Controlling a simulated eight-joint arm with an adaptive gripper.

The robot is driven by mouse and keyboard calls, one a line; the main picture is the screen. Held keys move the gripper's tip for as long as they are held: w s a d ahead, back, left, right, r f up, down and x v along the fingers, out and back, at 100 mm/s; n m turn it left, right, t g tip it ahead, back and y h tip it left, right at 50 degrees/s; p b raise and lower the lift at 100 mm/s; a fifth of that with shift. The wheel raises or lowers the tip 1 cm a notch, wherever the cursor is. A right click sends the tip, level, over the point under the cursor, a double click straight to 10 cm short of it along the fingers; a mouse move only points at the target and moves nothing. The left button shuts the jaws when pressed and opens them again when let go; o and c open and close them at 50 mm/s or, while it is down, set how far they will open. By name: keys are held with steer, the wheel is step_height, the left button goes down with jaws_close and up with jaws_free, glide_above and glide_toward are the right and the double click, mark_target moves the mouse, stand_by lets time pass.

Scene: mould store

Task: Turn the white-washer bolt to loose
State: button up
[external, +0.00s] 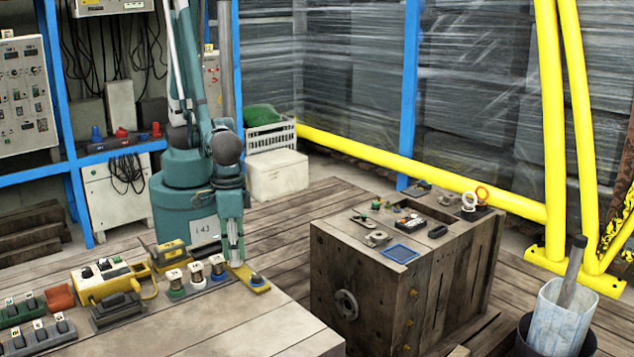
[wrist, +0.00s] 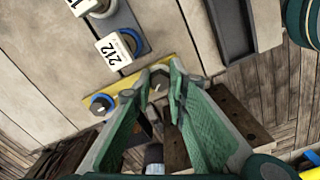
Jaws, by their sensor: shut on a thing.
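A yellow bar (external: 243,274) lies along the near wooden bench, and it also shows in the wrist view (wrist: 128,84). A grey bolt head (wrist: 159,79) sits on it between my fingertips. A pale rim shows at its edge, consistent with the white washer, though the fingers hide most of it. My gripper (external: 236,262) points down and is shut on this bolt; its green-padded fingers (wrist: 163,84) show in the wrist view. A second bolt with a blue washer (external: 257,281) stands on the bar, apart from my gripper; it also shows in the wrist view (wrist: 101,104). The bolt's turn angle is unclear.
Several tagged spools (external: 197,276) stand in a row left of my gripper. A yellow-handled tool (external: 172,255) and a switch box (external: 104,280) lie further left. A wooden crate (external: 378,262) with small parts stands to the right, across a gap. The bench front (external: 235,322) is clear.

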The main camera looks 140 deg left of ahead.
steer(key=n, duration=0.5)
steer(key=shift+n, duration=0.3)
steer(key=n, duration=0.5)
steer(key=shift+s, duration=0.1)
steer(key=o, duration=0.6)
steer(key=shift+r, duration=6)
